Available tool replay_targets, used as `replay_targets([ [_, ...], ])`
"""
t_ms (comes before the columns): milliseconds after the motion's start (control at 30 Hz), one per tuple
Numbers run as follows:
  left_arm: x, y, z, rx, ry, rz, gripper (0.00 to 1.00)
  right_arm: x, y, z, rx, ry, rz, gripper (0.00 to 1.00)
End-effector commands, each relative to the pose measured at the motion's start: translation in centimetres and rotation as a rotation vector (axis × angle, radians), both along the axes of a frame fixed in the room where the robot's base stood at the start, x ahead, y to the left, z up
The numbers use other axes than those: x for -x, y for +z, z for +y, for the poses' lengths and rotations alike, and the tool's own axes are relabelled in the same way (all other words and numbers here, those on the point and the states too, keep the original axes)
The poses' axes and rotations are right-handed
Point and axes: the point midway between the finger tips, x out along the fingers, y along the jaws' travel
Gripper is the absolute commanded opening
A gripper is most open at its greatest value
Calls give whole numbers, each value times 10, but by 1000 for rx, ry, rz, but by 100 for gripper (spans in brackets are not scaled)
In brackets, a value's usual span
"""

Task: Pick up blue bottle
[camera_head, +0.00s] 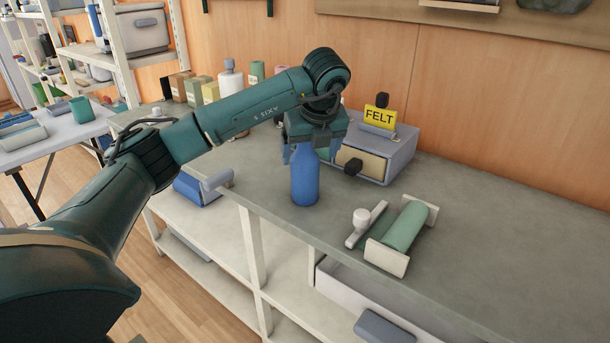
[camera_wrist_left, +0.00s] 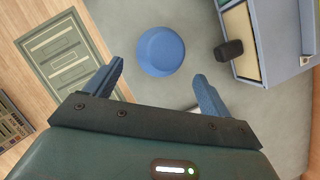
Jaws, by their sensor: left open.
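The blue bottle (camera_head: 305,180) stands upright on the grey counter near its front edge. My left gripper (camera_head: 310,150) is above it, pointing down, with its blue fingers apart around the level of the bottle's top. In the left wrist view the bottle (camera_wrist_left: 160,51) shows as a round blue shape from above, just beyond the gap between the open fingers (camera_wrist_left: 160,72). The gripper hides the bottle's top in the head view. Whether a finger touches the bottle cannot be told. My right gripper is not in view.
A grey drawer box (camera_head: 397,150) with a yellow FELT sign (camera_head: 380,117) stands close behind the bottle. A green roll on a holder (camera_head: 407,226) lies to the right, a blue roll (camera_head: 196,189) to the left. The counter's far right is clear.

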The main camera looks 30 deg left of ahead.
Motion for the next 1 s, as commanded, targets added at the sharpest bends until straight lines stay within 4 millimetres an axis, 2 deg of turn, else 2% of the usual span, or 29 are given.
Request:
replay_targets([
  [100, -2, -19, 8, 1, 2, 4, 83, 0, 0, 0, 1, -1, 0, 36],
  [233, -6, -35, 13, 0, 2, 3, 83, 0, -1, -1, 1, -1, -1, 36],
  [567, -8, -40, 15, 0, -1, 0, 82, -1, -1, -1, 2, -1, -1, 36],
  [1000, -8, -39, 14, 1, -1, 1, 46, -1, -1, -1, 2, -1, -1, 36],
])
